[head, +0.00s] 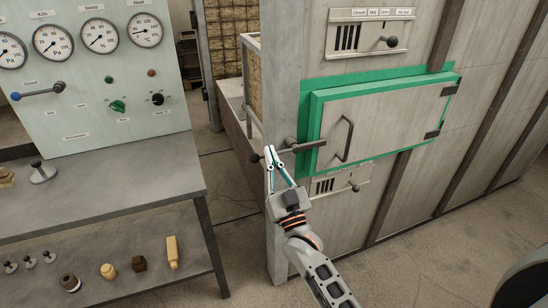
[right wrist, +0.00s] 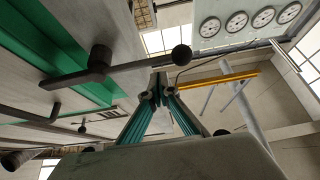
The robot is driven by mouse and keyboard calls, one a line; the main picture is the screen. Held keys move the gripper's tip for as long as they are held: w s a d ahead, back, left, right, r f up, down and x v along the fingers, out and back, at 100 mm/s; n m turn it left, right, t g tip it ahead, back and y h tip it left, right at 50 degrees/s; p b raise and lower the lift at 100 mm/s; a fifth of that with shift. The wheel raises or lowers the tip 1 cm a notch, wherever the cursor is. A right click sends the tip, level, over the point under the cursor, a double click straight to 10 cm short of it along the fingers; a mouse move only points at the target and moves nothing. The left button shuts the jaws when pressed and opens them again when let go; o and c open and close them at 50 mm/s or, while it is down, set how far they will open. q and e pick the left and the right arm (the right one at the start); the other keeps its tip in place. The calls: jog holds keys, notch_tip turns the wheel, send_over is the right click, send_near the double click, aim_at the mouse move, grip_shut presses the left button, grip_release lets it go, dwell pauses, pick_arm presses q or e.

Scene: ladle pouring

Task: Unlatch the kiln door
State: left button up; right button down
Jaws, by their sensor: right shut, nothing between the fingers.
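The kiln door (head: 385,122) is a pale panel in a green frame and sits closed at the right of the head view. It has a bar handle (head: 344,138). The latch lever (head: 308,147) points left from the door's left edge. Its dark ball knob (head: 255,158) sticks out past the fingers. My right gripper (head: 268,150) is shut and empty at the lever's outer part. In the right wrist view the lever (right wrist: 128,69) and its knob (right wrist: 181,57) lie close to my shut fingertips (right wrist: 160,84); I cannot tell if they touch. My left gripper is out of view.
A vent panel with a knobbed lever (head: 376,41) is above the door, another (head: 340,187) below. A grey kiln post (head: 283,225) stands beside my right arm. At left are a gauge panel (head: 85,70) and a workbench (head: 110,185) with small items on its lower shelf.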

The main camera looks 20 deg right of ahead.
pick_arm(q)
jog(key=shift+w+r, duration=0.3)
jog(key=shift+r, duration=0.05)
pick_arm(e)
jog(key=shift+w+f, duration=0.15)
jog(key=shift+f, duration=0.45)
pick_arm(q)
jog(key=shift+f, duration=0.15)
pick_arm(e)
jog(key=shift+f+n, duration=0.15)
jog(key=shift+n, duration=0.15)
